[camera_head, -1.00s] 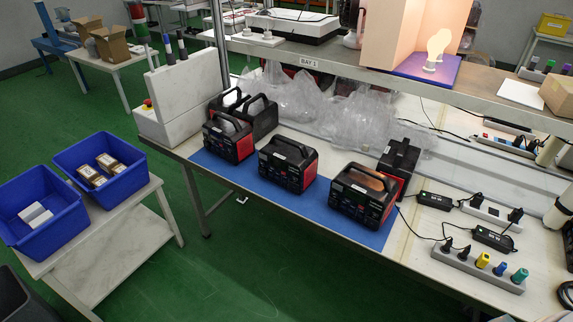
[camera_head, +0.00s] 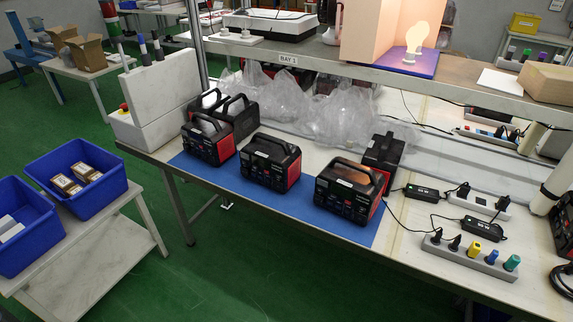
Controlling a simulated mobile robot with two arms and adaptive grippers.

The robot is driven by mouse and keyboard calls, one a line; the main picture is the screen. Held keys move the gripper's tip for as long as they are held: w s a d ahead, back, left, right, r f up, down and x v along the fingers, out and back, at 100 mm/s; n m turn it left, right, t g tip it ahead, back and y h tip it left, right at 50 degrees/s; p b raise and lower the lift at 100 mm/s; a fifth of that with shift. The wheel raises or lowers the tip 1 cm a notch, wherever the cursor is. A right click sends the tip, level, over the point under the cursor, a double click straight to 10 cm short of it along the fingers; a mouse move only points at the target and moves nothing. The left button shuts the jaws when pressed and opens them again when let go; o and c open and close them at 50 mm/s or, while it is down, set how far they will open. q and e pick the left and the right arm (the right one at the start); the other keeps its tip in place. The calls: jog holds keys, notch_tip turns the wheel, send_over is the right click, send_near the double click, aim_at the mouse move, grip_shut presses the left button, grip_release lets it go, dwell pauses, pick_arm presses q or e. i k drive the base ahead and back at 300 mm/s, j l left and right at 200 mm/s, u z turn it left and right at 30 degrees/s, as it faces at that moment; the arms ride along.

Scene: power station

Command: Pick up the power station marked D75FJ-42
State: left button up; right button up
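Several black and red power stations with top handles stand on the bench. Three are in a front row on the blue mat (camera_head: 300,213): a left one (camera_head: 208,139), a middle one (camera_head: 270,162) and a right one (camera_head: 348,191). Behind them stand a black one at the back left (camera_head: 238,115) and one at the back right (camera_head: 383,158). Small white labels show on them, but the lettering is too small to read, so I cannot tell which is D75FJ-42. Neither of my grippers is in view.
An overhead shelf (camera_head: 400,75) marked BAY 1 spans the back, with clear plastic bags (camera_head: 335,112) beneath it. Power strips (camera_head: 470,257) with plugs and adapters lie at right, cabled to the right station. Blue bins (camera_head: 75,178) stand on a cart at left. Green floor is free in front.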

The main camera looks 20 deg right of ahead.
aim_at(269, 156)
jog(key=i+z, duration=0.1)
jog(key=z, duration=0.3)
jog(key=i+j+z, duration=0.1)
jog(key=z, duration=0.25)
jog(key=i+j+z, duration=0.1)
jog(key=z, duration=0.3)
jog(key=j+z, duration=0.2)
jog(key=z, duration=0.15)
